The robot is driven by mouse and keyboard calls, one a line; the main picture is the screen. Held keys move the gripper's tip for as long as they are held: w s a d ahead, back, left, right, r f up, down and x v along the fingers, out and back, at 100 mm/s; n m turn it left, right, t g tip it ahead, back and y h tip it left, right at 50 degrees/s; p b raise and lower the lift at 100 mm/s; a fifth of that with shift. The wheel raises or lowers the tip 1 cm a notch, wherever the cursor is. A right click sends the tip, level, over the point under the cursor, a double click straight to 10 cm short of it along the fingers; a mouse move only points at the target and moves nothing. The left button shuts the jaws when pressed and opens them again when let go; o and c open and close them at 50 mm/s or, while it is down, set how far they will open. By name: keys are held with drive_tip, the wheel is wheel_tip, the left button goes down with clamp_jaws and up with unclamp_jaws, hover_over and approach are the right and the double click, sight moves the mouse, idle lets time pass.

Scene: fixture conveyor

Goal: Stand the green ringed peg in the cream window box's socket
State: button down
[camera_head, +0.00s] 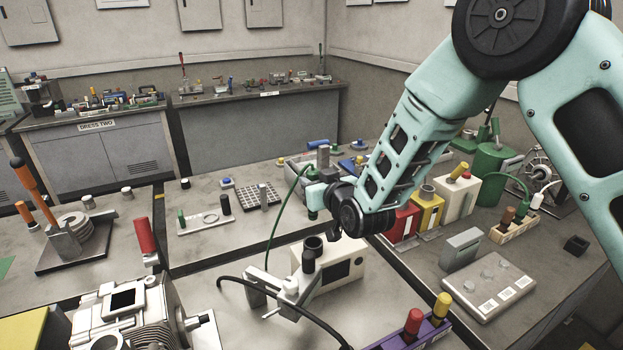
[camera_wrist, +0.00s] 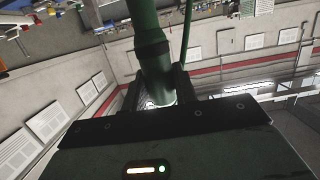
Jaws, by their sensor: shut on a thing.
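My gripper (camera_head: 316,196) is above and behind the cream window box in the head view. It is shut on the green ringed peg (camera_head: 313,203), of which only a small dark green part shows there. In the wrist view the peg (camera_wrist: 150,45) stands between the two fingers (camera_wrist: 158,92), with a raised ring around its middle. The peg is apart from the socket. The peg's far end is cut off in the wrist view.
A purple rack (camera_head: 430,332) holds red and yellow pegs at the front. Red and yellow boxes (camera_head: 427,210) stand to the right. A green cable (camera_head: 280,215) hangs to the left.

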sight(314, 220)
drive_tip(key=shift+b, duration=0.4)
drive_tip(key=shift+f, duration=0.2)
wheel_tip(314, 220, down, 7)
drive_tip(key=b, duration=0.7)
drive_tip(key=shift+r, duration=0.1)
drive_tip(key=shift+b, duration=0.35)
drive_tip(key=shift+f+b, duration=0.4)
drive_tip(key=shift+f, duration=0.1)
drive_tip(key=shift+s+f+b, duration=0.1)
drive_tip(key=shift+f+b, duration=1.6)
drive_tip(key=shift+b, duration=0.1)
drive_tip(key=c, duration=1)
unclamp_jaws()
